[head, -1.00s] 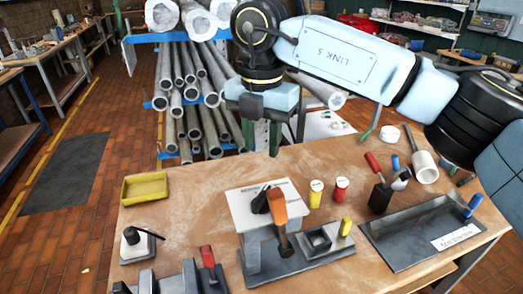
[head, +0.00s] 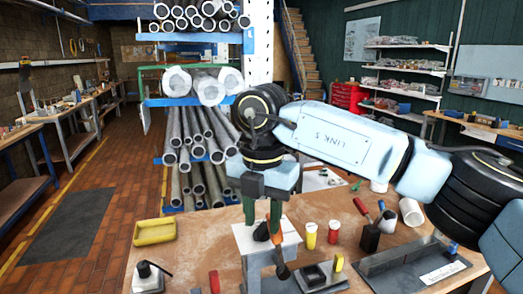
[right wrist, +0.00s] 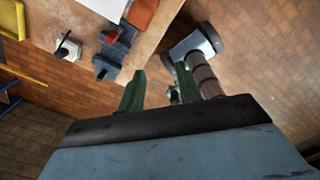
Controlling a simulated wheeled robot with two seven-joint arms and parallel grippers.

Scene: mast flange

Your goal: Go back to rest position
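My right gripper (head: 262,212) hangs pointing down over the workbench (head: 205,257), in front of the white plate (head: 242,235) in the head view. Its two green fingers stand apart with nothing between them; the right wrist view also shows the fingers (right wrist: 160,90) apart and empty. In the head view the fingers partly hide an orange-handled tool (head: 279,239) and a dark knob; I cannot tell whether they touch. My right arm reaches in from the right side. My left gripper is in neither current view.
A yellow tray (head: 155,233), red and yellow cans (head: 334,231), a screwdriver in a black holder (head: 370,235), a white cylinder (head: 411,211) and a grey tray (head: 410,262) stand on the bench. A pipe rack (head: 195,150) is behind. Brick floor lies open at left.

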